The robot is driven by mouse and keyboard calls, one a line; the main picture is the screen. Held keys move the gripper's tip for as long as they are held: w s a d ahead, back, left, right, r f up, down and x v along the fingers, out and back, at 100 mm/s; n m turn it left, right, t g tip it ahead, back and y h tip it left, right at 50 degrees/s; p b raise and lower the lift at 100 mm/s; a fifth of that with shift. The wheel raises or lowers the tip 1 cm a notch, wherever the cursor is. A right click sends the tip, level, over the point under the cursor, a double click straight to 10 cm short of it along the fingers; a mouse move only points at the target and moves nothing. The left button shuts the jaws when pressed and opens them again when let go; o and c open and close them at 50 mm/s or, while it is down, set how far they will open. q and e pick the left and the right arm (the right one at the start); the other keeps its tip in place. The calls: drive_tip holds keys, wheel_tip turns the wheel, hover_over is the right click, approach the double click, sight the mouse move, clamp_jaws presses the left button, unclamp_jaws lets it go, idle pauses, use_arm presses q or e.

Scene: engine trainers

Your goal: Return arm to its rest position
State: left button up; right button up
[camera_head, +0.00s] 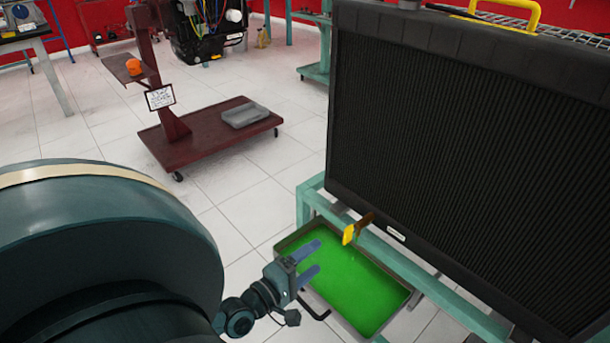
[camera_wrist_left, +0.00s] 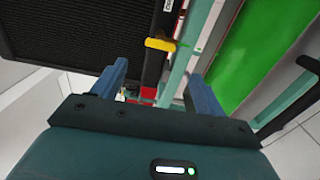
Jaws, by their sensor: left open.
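My left gripper (camera_head: 312,260) is open, with its two blue fingers apart and nothing between them that it grips. In the head view it is over the left edge of a tray (camera_head: 403,301) of green liquid. In the left wrist view the gripper (camera_wrist_left: 160,85) points at a yellow-handled valve (camera_wrist_left: 160,45), which lies beyond the fingertips. The yellow valve handle (camera_head: 348,234) also shows in the head view, under the radiator's lower left corner, apart from the fingers. My left arm (camera_head: 110,250) fills the lower left. My right gripper is out of sight.
A large black radiator (camera_head: 470,150) stands on a teal frame (camera_head: 310,200) at the right. The tray is low beneath it. A dark red wheeled engine stand (camera_head: 210,140) is at the back left. White tiled floor (camera_head: 245,210) is clear between stand and frame.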

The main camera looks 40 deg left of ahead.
use_arm(q)
drive_tip(key=shift+s, duration=0.75)
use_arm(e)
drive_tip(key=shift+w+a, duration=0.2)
use_arm(q)
drive_tip(key=s+d+r+m+g+h, duration=0.1)
drive_tip(key=s+d+r+m+h, duration=0.1)
drive_tip(key=d+m, duration=0.4)
drive_tip(key=s+d+r+m+g+h, duration=0.1)
drive_tip(key=s+d+r+m+h, duration=0.1)
drive_tip(key=d+m, duration=0.45)
drive_tip(key=s+d+r+m+g+y+p, duration=0.1)
drive_tip(key=d+r+m+g+p, duration=0.4)
drive_tip(key=p, duration=1.2)
wheel_tip(320, 180, up, 4)
drive_tip(key=m, duration=0.2)
drive_tip(key=shift+s+m+y, duration=0.35)
drive_tip(key=shift+s+y, duration=0.05)
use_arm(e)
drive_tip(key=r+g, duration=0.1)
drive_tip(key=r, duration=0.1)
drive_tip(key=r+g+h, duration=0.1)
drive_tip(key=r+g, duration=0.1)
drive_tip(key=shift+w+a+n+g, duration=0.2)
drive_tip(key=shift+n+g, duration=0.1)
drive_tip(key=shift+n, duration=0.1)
